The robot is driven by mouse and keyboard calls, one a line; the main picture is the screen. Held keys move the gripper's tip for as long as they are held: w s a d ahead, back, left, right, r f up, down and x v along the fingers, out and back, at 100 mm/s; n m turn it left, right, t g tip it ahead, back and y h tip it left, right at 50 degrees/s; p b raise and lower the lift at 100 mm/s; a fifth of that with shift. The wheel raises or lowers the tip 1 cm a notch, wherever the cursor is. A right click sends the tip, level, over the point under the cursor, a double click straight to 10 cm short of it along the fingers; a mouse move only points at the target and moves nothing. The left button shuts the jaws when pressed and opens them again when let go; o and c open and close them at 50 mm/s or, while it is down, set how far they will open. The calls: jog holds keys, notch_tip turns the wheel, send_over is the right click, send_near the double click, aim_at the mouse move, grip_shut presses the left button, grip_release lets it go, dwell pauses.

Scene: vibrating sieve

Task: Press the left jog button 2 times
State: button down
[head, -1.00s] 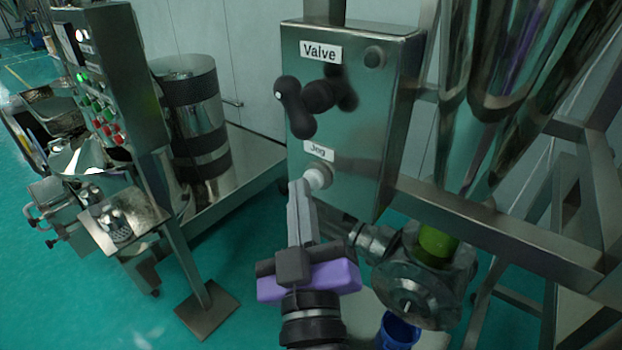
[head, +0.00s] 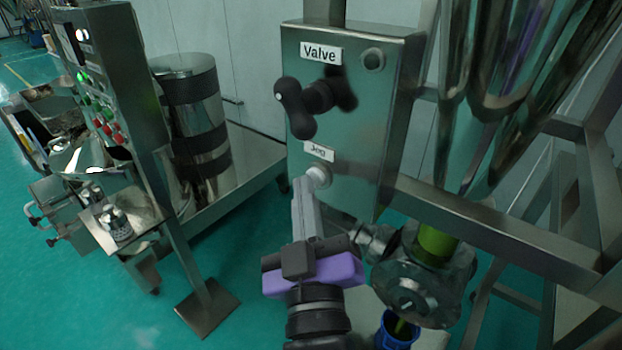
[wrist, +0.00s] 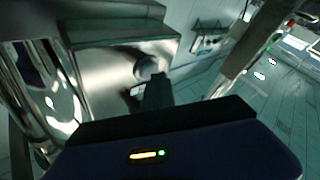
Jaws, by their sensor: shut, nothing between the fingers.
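The jog button (head: 319,175) is a pale round knob on the front of a steel control box (head: 370,140), just under a "Jog" label (head: 319,151). My gripper (head: 312,190) is shut and empty. Its fingertips point up at the button and overlap its lower edge in the head view; I cannot tell whether they touch it. In the wrist view the round button (wrist: 148,67) shows just beyond the finger ends (wrist: 156,88), which partly hide the area below it.
A black valve handle (head: 310,97) sticks out above the button, under a "Valve" label (head: 321,53). A steel frame beam (head: 480,225) and valve body (head: 420,285) are to the right, with a blue container (head: 398,328) below. A button panel (head: 108,110) stands at left.

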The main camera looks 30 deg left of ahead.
jog(key=shift+s+b, duration=0.45)
jog(key=shift+s, duration=0.45)
jog(key=shift+s+a, duration=0.1)
jog(key=s+b, duration=0.2)
jog(key=s, duration=0.2)
jog(key=shift+s+a, duration=0.15)
jog(key=shift+s, duration=0.25)
jog(key=shift+r, duration=0.1)
dwell(0.5)
